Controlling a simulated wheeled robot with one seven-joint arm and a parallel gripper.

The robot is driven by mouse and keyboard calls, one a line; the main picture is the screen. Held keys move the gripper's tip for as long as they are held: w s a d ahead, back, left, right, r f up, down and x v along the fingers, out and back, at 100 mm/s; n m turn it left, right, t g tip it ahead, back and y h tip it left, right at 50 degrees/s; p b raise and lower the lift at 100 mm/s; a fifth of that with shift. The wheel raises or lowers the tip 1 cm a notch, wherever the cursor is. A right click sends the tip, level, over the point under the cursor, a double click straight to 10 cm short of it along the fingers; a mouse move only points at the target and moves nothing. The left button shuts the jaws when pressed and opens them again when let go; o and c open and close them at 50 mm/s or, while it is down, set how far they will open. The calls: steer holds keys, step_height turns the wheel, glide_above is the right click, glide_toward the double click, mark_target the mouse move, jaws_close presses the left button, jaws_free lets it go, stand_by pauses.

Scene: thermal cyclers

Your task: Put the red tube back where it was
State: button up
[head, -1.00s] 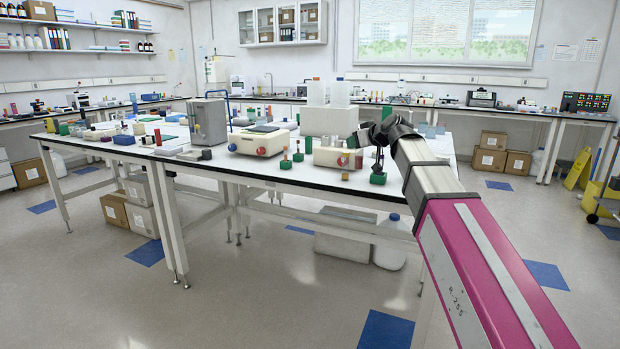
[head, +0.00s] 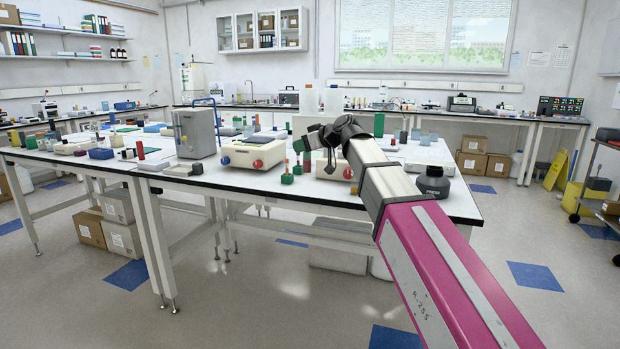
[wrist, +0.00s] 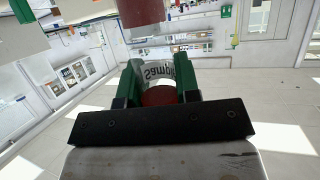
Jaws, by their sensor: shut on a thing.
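My gripper (wrist: 160,80) shows in the wrist view with its green fingers closed on the red tube. The tube (wrist: 160,97) has a red part near the palm and a white label reading "Sampl…". In the head view my gripper (head: 307,146) is over the front part of the bench, close to small green stands; the held tube cannot be made out there. One green stand (head: 287,179) with a red-tipped piece stands just left of the gripper. A dark red cylinder (wrist: 143,11) shows at the top of the wrist view, apart from the fingers; I cannot tell what it is.
A cream thermal cycler (head: 240,156) with a red knob stands left of the stands. A grey upright machine (head: 195,134) is further left. White boxes (head: 333,100) stand behind the gripper.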

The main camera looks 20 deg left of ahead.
steer(key=shift+w+d+f, duration=0.15)
steer(key=shift+w+f, duration=1.5)
steer(key=shift+w+d+f, duration=0.2)
steer(key=shift+w+f, duration=1.4)
steer(key=shift+f, duration=0.05)
steer(key=shift+w+d+f, duration=0.15)
steer(key=shift+w+f, duration=1.5)
steer(key=o, duration=0.8)
steer(key=shift+f, duration=0.1)
steer(key=v, duration=1.2)
steer(key=shift+s, duration=0.1)
